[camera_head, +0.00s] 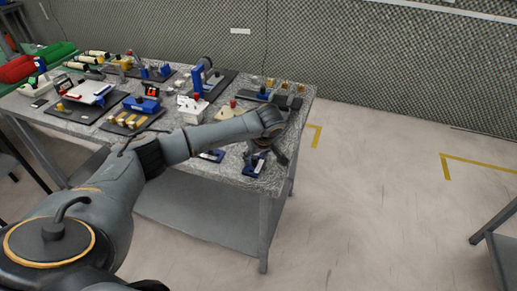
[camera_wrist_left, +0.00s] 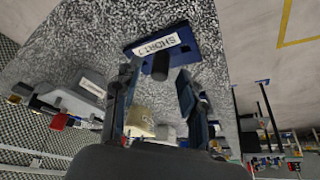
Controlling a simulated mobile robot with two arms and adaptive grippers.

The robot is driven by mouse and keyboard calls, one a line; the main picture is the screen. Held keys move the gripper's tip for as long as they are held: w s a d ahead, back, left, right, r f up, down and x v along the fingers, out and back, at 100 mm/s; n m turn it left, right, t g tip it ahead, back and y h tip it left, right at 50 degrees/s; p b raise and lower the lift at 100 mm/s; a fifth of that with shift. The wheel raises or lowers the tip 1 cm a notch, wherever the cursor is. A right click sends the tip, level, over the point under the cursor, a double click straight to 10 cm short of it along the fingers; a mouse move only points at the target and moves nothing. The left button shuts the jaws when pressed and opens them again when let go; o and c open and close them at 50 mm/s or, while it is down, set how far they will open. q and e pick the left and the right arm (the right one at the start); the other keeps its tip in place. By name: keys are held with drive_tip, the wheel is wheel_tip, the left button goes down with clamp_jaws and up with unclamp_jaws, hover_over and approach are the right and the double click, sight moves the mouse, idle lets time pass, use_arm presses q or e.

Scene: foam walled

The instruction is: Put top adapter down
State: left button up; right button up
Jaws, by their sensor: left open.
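My left gripper (camera_head: 262,158) is over the front right corner of the speckled table (camera_head: 235,171). In the left wrist view its two dark fingers (camera_wrist_left: 157,80) are spread apart. A dark, short cylinder (camera_wrist_left: 160,66) shows between the fingertips, in front of a blue plate (camera_wrist_left: 185,50) with a white label. I cannot tell whether the cylinder touches a finger, or whether it is the top adapter. In the head view a labelled blue piece (camera_head: 255,170) lies just below the gripper, partly hidden by it. My right gripper is not in view.
Another labelled blue piece (camera_head: 212,156) lies at the front edge, partly behind my arm. Open floor lies right of the table.

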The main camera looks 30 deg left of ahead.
use_arm(q)
drive_tip(key=b+v, duration=0.1)
drive_tip(key=v, duration=1)
drive_tip(key=d+f+m+t+h, duration=0.3)
drive_tip(key=d+f+m+h, duration=0.15)
drive_tip(key=d, duration=0.65)
drive_tip(key=d+f+m+t+h, duration=0.35)
drive_tip(key=d+f+m, duration=0.2)
drive_tip(key=d, duration=0.55)
drive_tip(key=s+a+f+g+y, duration=0.1)
drive_tip(key=s+a+f, duration=0.3)
drive_tip(key=f, duration=0.7)
drive_tip(key=s+a+f+m+g+y, duration=0.15)
drive_tip(key=s+f, duration=0.35)
drive_tip(key=f, duration=0.5)
drive_tip(key=s+a+f+n+g+y, duration=0.1)
drive_tip(key=s+a+f, duration=0.35)
drive_tip(key=f, duration=0.65)
drive_tip(key=s+f+m+g, duration=0.1)
drive_tip(key=s+f, duration=0.4)
drive_tip(key=s, duration=0.7)
drive_tip(key=s+a+f+m+g, duration=0.1)
drive_tip(key=s+f, duration=0.4)
drive_tip(key=s, duration=0.7)
drive_tip(key=s+a+f+m+g, duration=0.1)
drive_tip(key=s+f, duration=0.5)
drive_tip(key=s, duration=0.6)
drive_tip(key=shift+g+y, duration=0.35)
drive_tip(key=shift+g, duration=0.25)
